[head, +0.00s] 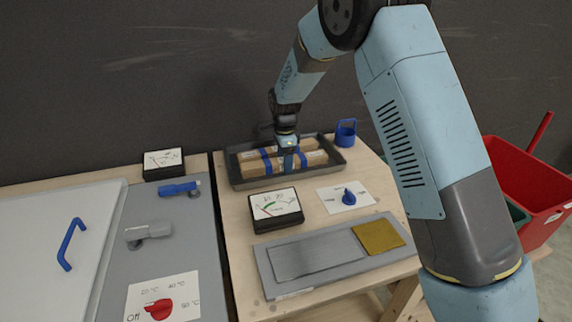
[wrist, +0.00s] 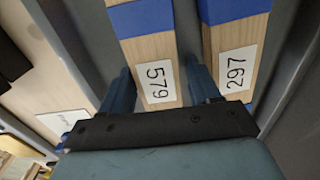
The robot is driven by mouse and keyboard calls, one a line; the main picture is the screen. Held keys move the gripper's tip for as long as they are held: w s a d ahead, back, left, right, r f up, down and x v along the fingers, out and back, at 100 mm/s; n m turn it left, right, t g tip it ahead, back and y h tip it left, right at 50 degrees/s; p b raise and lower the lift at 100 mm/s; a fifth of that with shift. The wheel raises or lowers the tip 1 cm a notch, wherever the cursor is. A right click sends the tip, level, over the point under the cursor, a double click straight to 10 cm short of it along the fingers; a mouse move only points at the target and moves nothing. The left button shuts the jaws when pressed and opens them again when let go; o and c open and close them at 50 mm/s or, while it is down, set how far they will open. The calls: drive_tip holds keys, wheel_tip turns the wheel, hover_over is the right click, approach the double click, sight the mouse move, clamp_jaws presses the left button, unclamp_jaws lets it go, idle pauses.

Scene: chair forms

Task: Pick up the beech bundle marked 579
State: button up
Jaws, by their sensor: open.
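The beech bundle marked 579 (wrist: 152,52) is pale wood with blue bands and a white number label, lying in a dark grey tray (head: 262,184). A similar bundle marked 297 (wrist: 232,48) lies beside it on the right in the wrist view. My gripper (wrist: 160,80) is open, with one finger left of bundle 579 and the other in the gap between the two bundles. I cannot tell whether the fingers touch the wood. In the head view my gripper (head: 286,160) is down at the tray and hides part of the bundles; their numbers are not readable there.
A blue cup-like holder (head: 345,134) stands behind the tray's right end. A black meter (head: 275,208) and a blue knob on a white plate (head: 345,197) lie in front. A grey panel (head: 318,262) is nearer. A red bin (head: 530,190) stands right of the table.

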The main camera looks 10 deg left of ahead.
drive_tip(key=c, duration=0.9)
drive_tip(key=shift+c, duration=0.3)
drive_tip(key=shift+r, duration=0.15)
